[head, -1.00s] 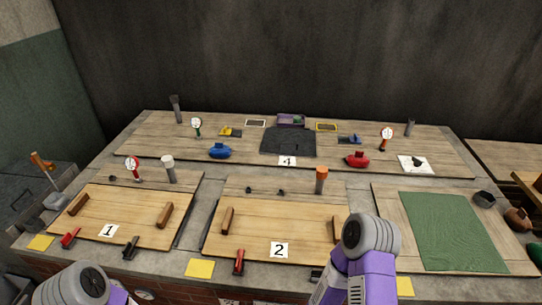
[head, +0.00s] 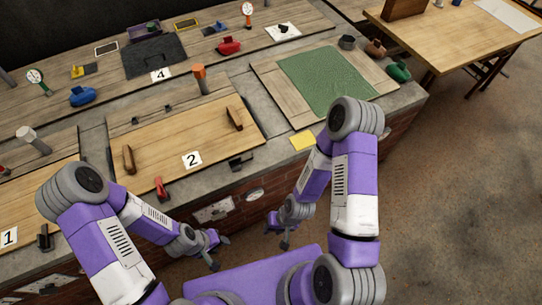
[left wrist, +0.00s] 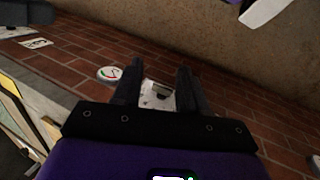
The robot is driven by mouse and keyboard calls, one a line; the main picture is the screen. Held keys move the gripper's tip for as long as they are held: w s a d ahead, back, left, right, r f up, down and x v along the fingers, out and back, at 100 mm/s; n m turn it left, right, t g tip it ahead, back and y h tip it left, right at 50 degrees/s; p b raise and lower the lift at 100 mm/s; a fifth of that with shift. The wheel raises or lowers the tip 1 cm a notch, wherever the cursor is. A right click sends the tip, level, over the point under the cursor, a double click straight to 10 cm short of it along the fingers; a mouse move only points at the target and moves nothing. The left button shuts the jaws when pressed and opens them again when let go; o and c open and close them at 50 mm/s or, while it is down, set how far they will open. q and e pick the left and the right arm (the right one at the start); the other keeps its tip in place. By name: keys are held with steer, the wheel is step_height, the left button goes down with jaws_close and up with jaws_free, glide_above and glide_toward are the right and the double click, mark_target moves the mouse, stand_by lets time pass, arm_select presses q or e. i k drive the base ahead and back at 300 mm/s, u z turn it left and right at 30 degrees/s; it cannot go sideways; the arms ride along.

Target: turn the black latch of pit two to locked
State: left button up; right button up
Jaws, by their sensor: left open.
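The pit two lid (head: 150,135) is a wooden panel with a "2" label and two wooden handles. A black latch (head: 240,161) sits at its front right edge, and a red latch (head: 160,187) sits at its front left. The black latch's turn is too small to read. My left gripper (head: 220,252) is open and empty in front of the brick face, below the bench top and apart from the latch. Its two dark fingers also show apart in the left wrist view (left wrist: 157,85). My right gripper (head: 277,238) hangs to its right, its fingers seemingly apart and empty.
The brick front carries a round gauge (head: 255,194) and a pale plate (head: 213,210). A yellow note (head: 303,140) lies right of the black latch. A green mat (head: 325,80) lies beyond. Open floor (head: 450,200) lies to the right; a wooden table (head: 460,35) stands behind.

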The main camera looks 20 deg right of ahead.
mark_target(233, 161)
steer(key=u, duration=0.25)
steer(key=k, duration=1.2)
steer(key=z, duration=0.65)
steer(key=i, duration=0.85)
steer(key=u, duration=0.35)
steer(key=i, duration=0.85)
steer(key=u, duration=0.9)
